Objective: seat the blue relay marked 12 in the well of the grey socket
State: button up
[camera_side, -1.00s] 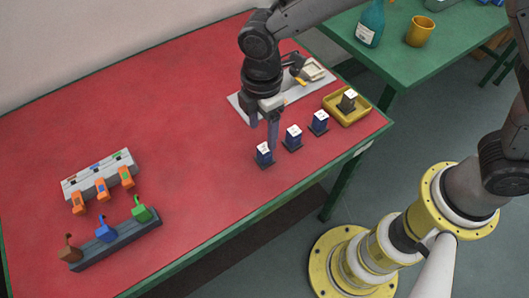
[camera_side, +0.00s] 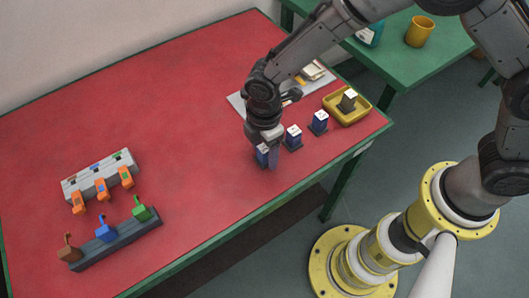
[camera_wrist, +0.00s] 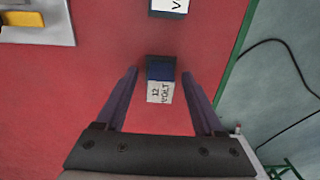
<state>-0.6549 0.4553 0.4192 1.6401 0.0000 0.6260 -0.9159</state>
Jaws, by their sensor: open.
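The blue relay marked 12 (camera_wrist: 160,80) stands on the red table, its white label reading "12 VOLT" in the wrist view. In the side view this relay (camera_side: 262,154) is the nearest of a row of three and is partly covered by my gripper (camera_side: 268,158). My gripper (camera_wrist: 159,76) is open, with one finger on each side of the relay and gaps showing. A pale socket-like fitting (camera_side: 315,70) with a yellow part is on a light grey plate (camera_side: 237,102) at the back, partly hidden by my arm. Its well is not clear.
Two more blue relays (camera_side: 293,137) (camera_side: 319,122) stand in line to the right. A yellow tray (camera_side: 365,112) holds a dark relay (camera_side: 348,102). A grey block with orange levers (camera_side: 102,188) and a dark rack with coloured pieces (camera_side: 115,240) stand far left. The middle table is clear.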

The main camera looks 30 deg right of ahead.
grip_shut()
jog(key=shift+r, duration=0.1)
dwell(0.3)
